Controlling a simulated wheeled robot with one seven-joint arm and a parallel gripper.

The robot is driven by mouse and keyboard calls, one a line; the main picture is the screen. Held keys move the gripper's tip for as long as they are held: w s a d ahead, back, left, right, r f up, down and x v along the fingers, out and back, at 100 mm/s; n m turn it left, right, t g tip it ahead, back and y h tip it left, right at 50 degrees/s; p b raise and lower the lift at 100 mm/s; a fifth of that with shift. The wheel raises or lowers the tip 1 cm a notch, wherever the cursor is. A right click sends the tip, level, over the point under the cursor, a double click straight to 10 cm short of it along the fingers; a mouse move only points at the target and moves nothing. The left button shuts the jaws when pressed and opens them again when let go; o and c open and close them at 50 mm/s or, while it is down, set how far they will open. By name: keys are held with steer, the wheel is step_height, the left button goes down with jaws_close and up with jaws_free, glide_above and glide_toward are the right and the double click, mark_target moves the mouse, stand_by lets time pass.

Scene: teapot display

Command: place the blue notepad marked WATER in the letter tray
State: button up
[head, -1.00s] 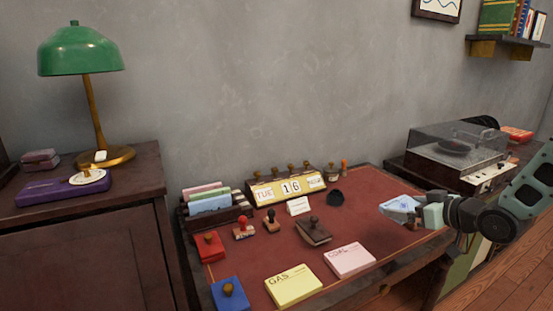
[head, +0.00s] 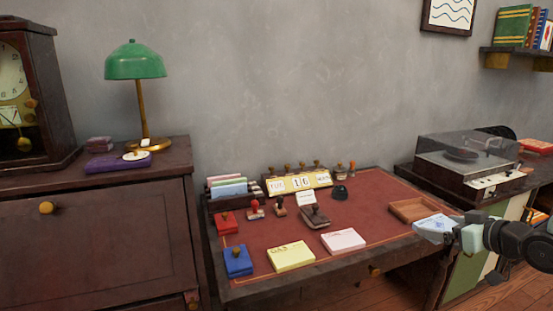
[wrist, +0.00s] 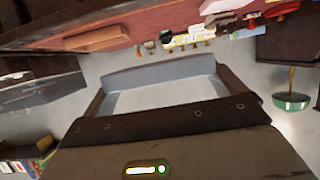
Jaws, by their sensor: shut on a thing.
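The pale blue notepad (head: 432,230) is held in my gripper (head: 456,233) at the right side of the desk in the head view. Its marking is too small to read. My gripper is shut on it. The notepad also fills the space between the jaws in the wrist view (wrist: 160,76). The letter tray (head: 405,217), shallow and brown wooden, lies on the right end of the desk. In the head view the notepad overlaps the tray's right front part. The gap between them is hard to judge. The tray looks empty where it shows.
A yellow GAS pad (head: 291,256) and a pink pad (head: 343,242) lie at the desk's front. Several stamps, a date calendar (head: 298,183) and a card rack (head: 228,190) stand behind and left. A record player (head: 465,165) is at right. The desk between is clear.

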mark_target(430, 226)
steer(key=shift+s+a+r+p, duration=0.15)
steer(key=shift+p, duration=0.15)
steer(key=shift+w+a, duration=0.3)
steer(key=shift+a, duration=0.05)
steer(key=a+p, duration=0.1)
steer(key=w+a+p, duration=0.1)
steer(key=shift+f+m+h+p, duration=0.4)
steer(key=a+f+p, duration=0.1)
steer(key=a+m+h+p, duration=0.1)
steer(key=p, duration=0.1)
steer(key=shift+a+f+t+h, duration=0.25)
steer(key=shift+f+t+h, duration=0.05)
steer(key=shift+f+t, duration=0.1)
steer(key=s+a+f+m+h+p, duration=0.1)
steer(key=s+f+m+h+p, duration=0.1)
steer(key=s+f+p, duration=0.1)
steer(key=shift+a+f+m+h+p, duration=0.35)
steer(key=shift+f+p, duration=0.3)
steer(key=shift+f, duration=0.35)
